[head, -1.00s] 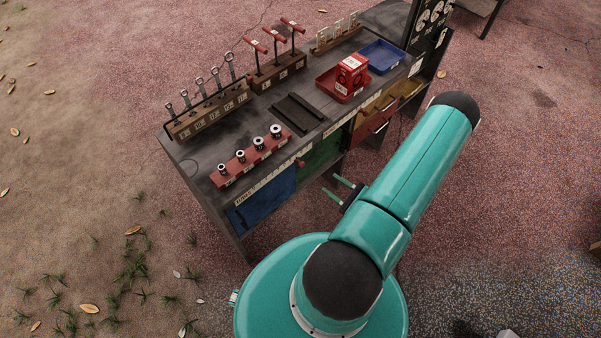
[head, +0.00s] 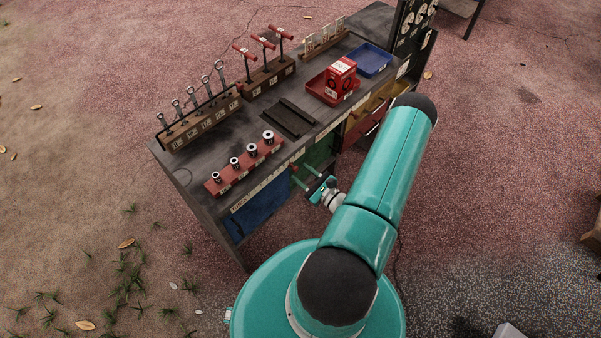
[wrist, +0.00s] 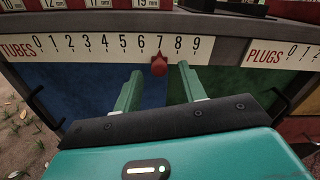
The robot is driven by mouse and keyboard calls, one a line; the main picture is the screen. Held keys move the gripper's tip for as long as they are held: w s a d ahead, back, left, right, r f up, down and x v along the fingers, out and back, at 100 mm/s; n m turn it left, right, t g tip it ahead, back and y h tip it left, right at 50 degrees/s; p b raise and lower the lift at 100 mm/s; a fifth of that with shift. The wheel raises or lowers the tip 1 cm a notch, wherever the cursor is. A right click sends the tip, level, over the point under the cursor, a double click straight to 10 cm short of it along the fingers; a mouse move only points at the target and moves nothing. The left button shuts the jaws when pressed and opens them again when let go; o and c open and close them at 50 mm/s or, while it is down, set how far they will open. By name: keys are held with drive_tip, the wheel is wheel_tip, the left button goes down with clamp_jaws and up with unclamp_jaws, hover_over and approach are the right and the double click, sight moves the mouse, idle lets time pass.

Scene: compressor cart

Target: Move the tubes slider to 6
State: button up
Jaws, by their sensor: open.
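The tubes slider is a small red knob with a pointed top (wrist: 158,66). Its tip stands under the 7 on the white TUBES scale (wrist: 110,46), which runs from 0 to 9 along the cart's front edge. My gripper (wrist: 159,71) is open, with its two green fingers reaching toward the scale, one on each side of the knob in the picture. I cannot tell whether either finger touches it. In the head view, my gripper (head: 300,174) is at the cart's front, close to the red knob (head: 294,167), and the scale (head: 262,187) shows to its left.
A PLUGS scale (wrist: 277,57) lies to the right on the same edge. Blue (head: 262,208) and green panels lie below. A red socket rack (head: 243,168), wrench rack (head: 200,122) and red tray (head: 330,90) stand on the cart top. Dark handles (wrist: 44,108) stick out at the sides.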

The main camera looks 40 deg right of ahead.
drive_tip(key=shift+w, duration=0.7)
clamp_jaws()
drive_tip(key=shift+s+a, duration=0.1)
drive_tip(key=shift+a, duration=1.35)
unclamp_jaws()
drive_tip(key=shift+s+d, duration=0.1)
drive_tip(key=s, duration=1.3)
drive_tip(key=shift+s+d, duration=0.15)
drive_tip(key=shift+s, duration=0.15)
drive_tip(key=shift+r, duration=0.1)
